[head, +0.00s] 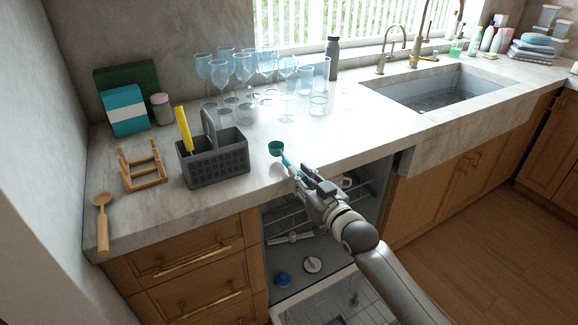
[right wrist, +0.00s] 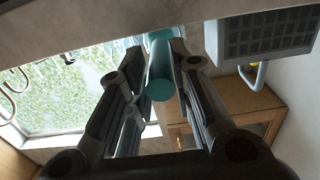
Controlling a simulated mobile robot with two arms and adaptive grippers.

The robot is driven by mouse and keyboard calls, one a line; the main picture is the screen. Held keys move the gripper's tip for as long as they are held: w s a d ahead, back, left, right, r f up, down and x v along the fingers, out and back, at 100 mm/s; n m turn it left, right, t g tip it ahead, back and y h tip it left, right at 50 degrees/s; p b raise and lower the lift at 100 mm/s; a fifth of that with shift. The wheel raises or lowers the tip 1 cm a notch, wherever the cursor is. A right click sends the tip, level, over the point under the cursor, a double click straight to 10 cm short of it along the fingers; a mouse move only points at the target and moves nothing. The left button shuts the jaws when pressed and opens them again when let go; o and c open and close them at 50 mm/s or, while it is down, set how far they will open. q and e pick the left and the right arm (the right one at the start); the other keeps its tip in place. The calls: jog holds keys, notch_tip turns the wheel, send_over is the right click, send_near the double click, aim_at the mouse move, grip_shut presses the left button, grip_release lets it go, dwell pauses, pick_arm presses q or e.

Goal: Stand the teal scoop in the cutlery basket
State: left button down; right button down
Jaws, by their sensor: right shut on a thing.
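The teal scoop (head: 277,149) is held by its handle in my right gripper (head: 303,180), over the front edge of the counter. Its round bowl points away from me, up and to the left. In the right wrist view the teal handle (right wrist: 161,75) lies between the two fingers. The grey cutlery basket (head: 216,160) stands on the counter to the left of the scoop, apart from it. It has an upright carry handle, and a yellow-handled utensil (head: 183,128) stands in its left part. The basket also shows in the right wrist view (right wrist: 268,38). My left gripper is not in view.
Several glasses (head: 243,68) stand on the counter behind. A wooden rack (head: 140,168) and wooden spoon (head: 102,220) lie left of the basket. An open dishwasher (head: 290,239) is below my right gripper. The counter between basket and sink (head: 435,88) has free room.

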jog(key=shift+r+p, duration=1.45)
jog(key=shift+r, duration=0.3)
jog(key=shift+s+f, duration=0.15)
jog(key=shift+s, duration=0.3)
jog(key=s+d+m+t+h, duration=0.3)
jog(key=s+d+m+h, duration=0.3)
jog(key=s+d, duration=1.5)
jog(key=s+h, duration=0.1)
jog(key=h, duration=0.3)
jog(key=shift+m, duration=0.4)
jog(key=shift+w, duration=0.1)
